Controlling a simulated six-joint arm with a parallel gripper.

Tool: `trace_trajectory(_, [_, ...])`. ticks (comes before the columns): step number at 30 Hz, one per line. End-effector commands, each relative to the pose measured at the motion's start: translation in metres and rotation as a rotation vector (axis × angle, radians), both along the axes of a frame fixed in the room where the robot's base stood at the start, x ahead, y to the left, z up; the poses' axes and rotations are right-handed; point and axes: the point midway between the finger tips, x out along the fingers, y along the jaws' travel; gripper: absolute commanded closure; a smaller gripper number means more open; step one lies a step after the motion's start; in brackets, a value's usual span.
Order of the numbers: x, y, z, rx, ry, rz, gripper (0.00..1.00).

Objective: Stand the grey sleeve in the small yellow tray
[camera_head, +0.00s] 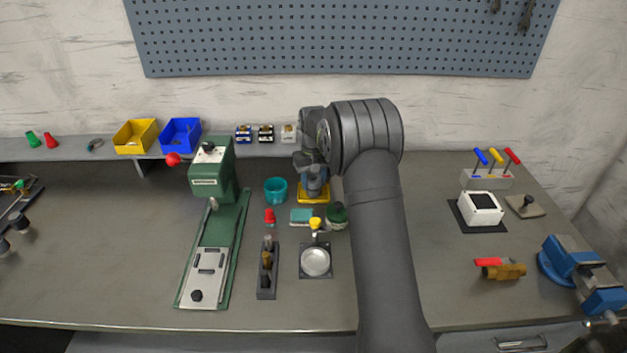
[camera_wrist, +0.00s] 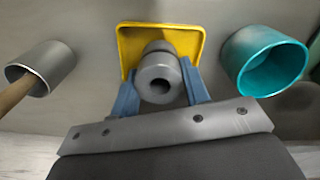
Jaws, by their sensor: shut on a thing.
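The grey sleeve (camera_wrist: 160,78) is a short hollow cylinder with its open end toward the wrist camera. My gripper (camera_wrist: 160,92) is shut on it, with a blue finger on each side. The small yellow tray (camera_wrist: 190,38) lies directly behind the sleeve in the wrist view. In the head view, my gripper (camera_head: 314,184) is over the yellow tray (camera_head: 304,199) near the back of the bench. The sleeve's lower end is hidden, so I cannot tell whether it touches the tray floor.
A teal cup (camera_head: 276,190) stands close to the left of the tray in the head view. A teal block (camera_head: 301,216) and a dark green round thing (camera_head: 337,217) lie in front. In the wrist view, a grey pot (camera_wrist: 45,66) holds a wooden stick.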

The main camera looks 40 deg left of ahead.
Motion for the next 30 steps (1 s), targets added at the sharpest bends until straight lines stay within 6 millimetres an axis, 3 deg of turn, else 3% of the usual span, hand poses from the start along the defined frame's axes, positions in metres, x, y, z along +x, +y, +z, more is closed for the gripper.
trace_trajectory(7, [0.0, 0.0, -0.003, 0.0, 0.0, 0.0, 0.83])
trace_trajectory(8, [0.0, 0.0, -0.003, 0.0, 0.0, 0.0, 0.52])
trace_trajectory(10, [0.0, 0.0, -0.003, 0.0, 0.0, 0.0, 0.38])
trace_trajectory(11, [0.0, 0.0, -0.003, 0.0, 0.0, 0.0, 0.36])
trace_trajectory(22, [0.0, 0.0, 0.005, 0.003, -0.001, 0.0, 0.36])
trace_trajectory(30, [0.001, 0.001, 0.057, 0.004, -0.002, 0.0, 0.36])
